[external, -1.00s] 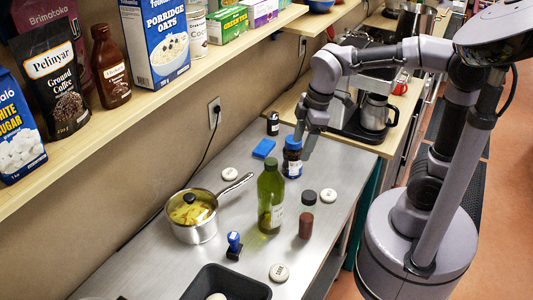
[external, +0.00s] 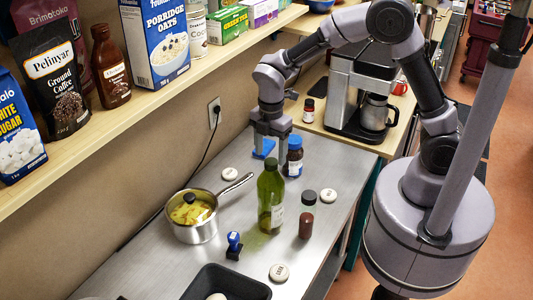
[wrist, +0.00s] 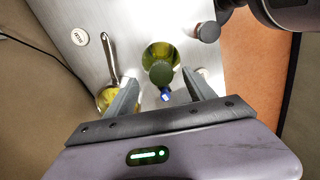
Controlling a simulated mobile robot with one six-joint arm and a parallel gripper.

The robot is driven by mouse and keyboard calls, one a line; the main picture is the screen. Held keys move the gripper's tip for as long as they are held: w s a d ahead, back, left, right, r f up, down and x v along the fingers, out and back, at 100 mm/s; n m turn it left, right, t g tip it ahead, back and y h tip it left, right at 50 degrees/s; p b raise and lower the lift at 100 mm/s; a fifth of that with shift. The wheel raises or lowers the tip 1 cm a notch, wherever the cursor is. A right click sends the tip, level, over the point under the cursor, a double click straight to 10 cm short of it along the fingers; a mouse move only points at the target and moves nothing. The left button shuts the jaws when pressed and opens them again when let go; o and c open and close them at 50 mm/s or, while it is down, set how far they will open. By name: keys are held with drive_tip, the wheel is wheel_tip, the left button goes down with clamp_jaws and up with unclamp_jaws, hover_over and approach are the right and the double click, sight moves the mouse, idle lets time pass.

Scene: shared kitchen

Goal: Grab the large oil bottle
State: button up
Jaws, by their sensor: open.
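The large oil bottle (external: 270,200) is tall green glass with a dark cap and a pale label. It stands upright on the steel worktop. My gripper (external: 271,146) is open and empty, behind the bottle and above the worktop, near the blue sponge (external: 263,148) and the blue-lidded jar (external: 294,155). In the wrist view the oil bottle (wrist: 161,58) shows beyond and between the fingers of my gripper (wrist: 163,88), seen from above. It is apart from them.
A pot (external: 195,222) with yellow food stands left of the bottle, its handle pointing toward my gripper. A dark-lidded shaker (external: 307,216) stands close on the right. Several white discs are scattered about.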

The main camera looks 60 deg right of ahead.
sight(271, 161)
wheel_tip(271, 161, down, 4)
drive_tip(key=shift+f, duration=0.25)
drive_tip(key=shift+s, duration=0.15)
drive_tip(key=shift+c, duration=1.1)
clamp_jaws()
